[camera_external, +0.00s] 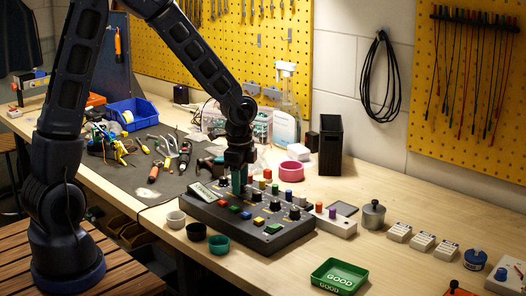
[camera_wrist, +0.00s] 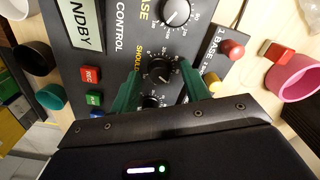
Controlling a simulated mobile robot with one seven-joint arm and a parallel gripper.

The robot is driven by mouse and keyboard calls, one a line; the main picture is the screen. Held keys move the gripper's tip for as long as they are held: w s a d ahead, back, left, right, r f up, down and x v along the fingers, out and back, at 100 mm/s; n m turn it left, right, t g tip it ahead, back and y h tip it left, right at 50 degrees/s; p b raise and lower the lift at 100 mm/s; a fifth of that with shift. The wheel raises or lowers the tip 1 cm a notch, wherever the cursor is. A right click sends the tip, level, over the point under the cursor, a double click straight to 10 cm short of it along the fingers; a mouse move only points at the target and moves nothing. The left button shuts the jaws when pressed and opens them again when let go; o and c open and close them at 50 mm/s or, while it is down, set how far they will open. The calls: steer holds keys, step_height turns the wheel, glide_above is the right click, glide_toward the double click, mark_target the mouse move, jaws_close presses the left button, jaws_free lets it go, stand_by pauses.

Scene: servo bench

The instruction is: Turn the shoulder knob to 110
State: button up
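The black control box (camera_external: 240,239) lies on the bench below my arm. In the wrist view, the shoulder knob (camera_wrist: 161,71), black with a white dial scale, sits beside the partly covered label "SHOULD". My gripper (camera_wrist: 160,73) has its green fingers on either side of this knob, with visible gaps, so it is open. Its pointer reading is too small to tell. In the external view my gripper (camera_external: 239,181) points down over the box's back left part. The display (camera_wrist: 87,22) shows letters ending "NDBY".
The base knob (camera_wrist: 175,13) and another knob (camera_wrist: 151,102) lie close by on the panel. Coloured buttons, including a red one (camera_wrist: 91,75), sit beside them. Small cups, including a teal one (camera_external: 219,244), stand before the box. A pink ring-like container (camera_external: 291,171) stands behind.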

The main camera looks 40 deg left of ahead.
step_height(320, 180, up, 11)
stand_by(0.8)
steer(key=shift+f, duration=0.1)
steer(key=s+a+r+n+t, duration=0.1)
steer(key=s+a+r+n, duration=0.3)
steer(key=s, duration=0.4)
steer(key=s+a+r+n+t, duration=0.2)
steer(key=s+a+r+n, duration=0.2)
steer(key=s, duration=0.5)
steer(key=s+a+r+n+t, duration=0.1)
steer(key=s+a+r+n, duration=0.3)
steer(key=s, duration=0.4)
steer(key=shift+s+a+r+n+t, duration=0.3)
steer(key=shift+r+n, duration=0.1)
steer(key=shift+r, duration=0.4)
